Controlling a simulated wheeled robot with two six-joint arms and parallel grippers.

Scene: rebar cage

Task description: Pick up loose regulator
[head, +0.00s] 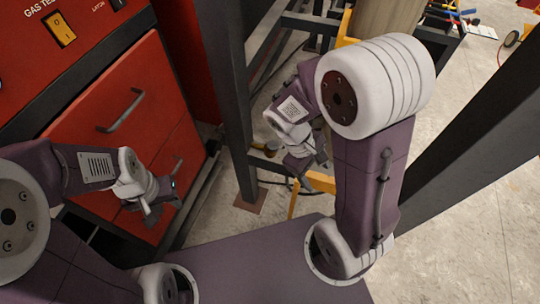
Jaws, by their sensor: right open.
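I cannot make out the loose regulator with certainty. A small brass-coloured item (270,149) shows low behind the dark post, just left of my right gripper; it is too small and too partly covered to identify. My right gripper (303,167) is open and points down beside the post, partly hidden by its own wrist. I see nothing held in it. My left gripper (160,204) hangs in front of the red cabinet's lower drawers, and its jaw gap is not clear.
The red drawer cabinet (85,122) with metal handles stands at left. A dark steel post (228,95) stands in the middle, and a thick dark beam (465,130) slants across the right. A yellow bar (293,205) is below my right gripper. Concrete floor is open at right.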

